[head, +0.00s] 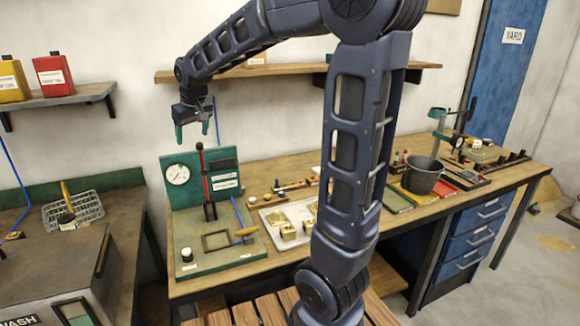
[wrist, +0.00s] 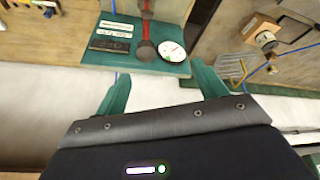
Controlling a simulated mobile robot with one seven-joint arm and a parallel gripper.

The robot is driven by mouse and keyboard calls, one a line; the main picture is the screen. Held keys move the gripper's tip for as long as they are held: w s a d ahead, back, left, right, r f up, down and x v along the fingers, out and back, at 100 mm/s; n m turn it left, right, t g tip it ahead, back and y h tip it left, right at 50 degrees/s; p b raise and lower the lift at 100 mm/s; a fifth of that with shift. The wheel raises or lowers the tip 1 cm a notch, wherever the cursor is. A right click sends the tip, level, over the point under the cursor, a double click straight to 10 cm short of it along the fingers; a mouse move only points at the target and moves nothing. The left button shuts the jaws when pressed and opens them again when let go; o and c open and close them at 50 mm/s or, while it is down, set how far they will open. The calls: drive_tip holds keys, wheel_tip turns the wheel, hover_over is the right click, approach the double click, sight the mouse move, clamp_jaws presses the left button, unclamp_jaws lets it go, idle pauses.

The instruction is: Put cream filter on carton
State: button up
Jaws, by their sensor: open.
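My gripper (head: 195,133) hangs fingers-down at the end of the raised arm, open and empty, above the green gauge board. Its green fingers also show in the wrist view (wrist: 160,85), with nothing between them. A small tan box (head: 257,60), perhaps the carton, sits on the long wall shelf, partly hidden by my arm. I cannot pick out the cream filter for sure. A small round pale-topped piece (head: 187,254) stands at the left of the green board's base.
The green board (head: 185,180) carries a dial gauge (head: 177,174) and a red upright lever (head: 203,170). Left are a wire basket (head: 88,207) and a shelf with yellow and red cans (head: 54,76). A grey bucket (head: 421,175) and trays stand further right on the bench.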

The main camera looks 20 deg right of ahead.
drive_tip(key=s+d+f+m, duration=0.2)
drive_tip(key=s+d, duration=0.9)
drive_tip(key=s, duration=0.1)
drive_tip(key=s+d+f+m+h, duration=0.1)
drive_tip(key=s+d+f+m, duration=0.1)
drive_tip(key=s+d, duration=0.9)
drive_tip(key=shift+s+d+f+m, duration=0.3)
drive_tip(key=shift+s+m, duration=0.3)
drive_tip(key=shift+s, duration=0.35)
